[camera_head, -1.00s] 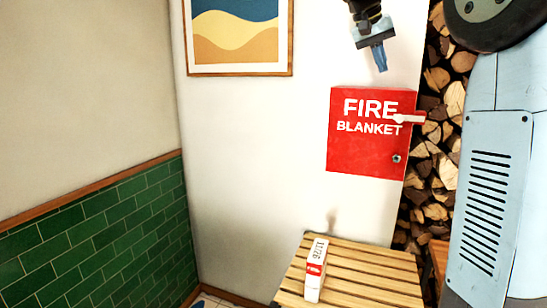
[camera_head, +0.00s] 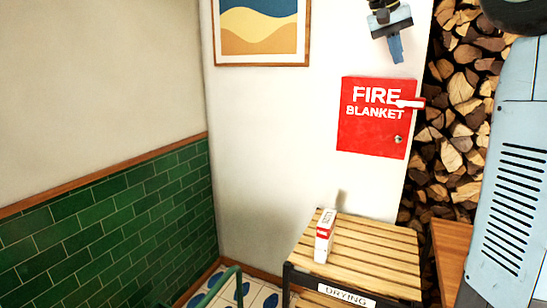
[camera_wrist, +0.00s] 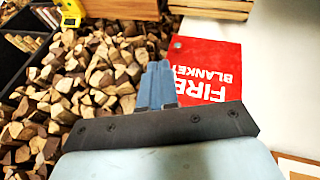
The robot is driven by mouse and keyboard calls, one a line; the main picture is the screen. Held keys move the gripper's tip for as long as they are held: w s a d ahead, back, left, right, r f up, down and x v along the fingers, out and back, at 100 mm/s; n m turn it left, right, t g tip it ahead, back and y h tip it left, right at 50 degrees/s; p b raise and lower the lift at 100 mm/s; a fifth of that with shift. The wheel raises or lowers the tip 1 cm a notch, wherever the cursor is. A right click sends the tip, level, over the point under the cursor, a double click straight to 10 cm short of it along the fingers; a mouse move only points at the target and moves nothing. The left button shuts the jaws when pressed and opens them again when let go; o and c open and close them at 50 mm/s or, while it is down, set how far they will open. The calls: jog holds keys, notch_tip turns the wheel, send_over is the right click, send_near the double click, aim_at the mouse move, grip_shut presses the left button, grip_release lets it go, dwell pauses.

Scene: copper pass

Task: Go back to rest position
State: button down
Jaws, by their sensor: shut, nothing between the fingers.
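My gripper (camera_head: 397,48) hangs at the top of the head view, in front of the white wall and above the red fire blanket box (camera_head: 377,117). Its blue fingers are together and hold nothing. In the wrist view the shut fingers (camera_wrist: 157,84) point toward the log pile, and the red box (camera_wrist: 205,70) lies just beyond them to the right. I cannot tell how far the fingers are from the box. The box is closed, with a white tab at its right edge.
A slatted wooden rack (camera_head: 375,250) with a "DRYING" label stands below the box and bears a white and red carton (camera_head: 325,237). Stacked firewood (camera_head: 455,130) fills the right. A green rail (camera_head: 218,288) stands at bottom left. Tiled floor shows beside the rack.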

jog(key=s+a+f+n+t+y, duration=0.1)
jog(key=s+a+f, duration=0.3)
jog(key=s+f, duration=0.9)
jog(key=s+a+f+n+t+y, duration=0.2)
jog(key=s+a+f+y, duration=0.1)
jog(key=s+f, duration=1.1)
jog(key=shift+s+a+n+y, duration=0.4)
jog(key=shift+s+y, duration=0.2)
jog(key=shift+s, duration=0.4)
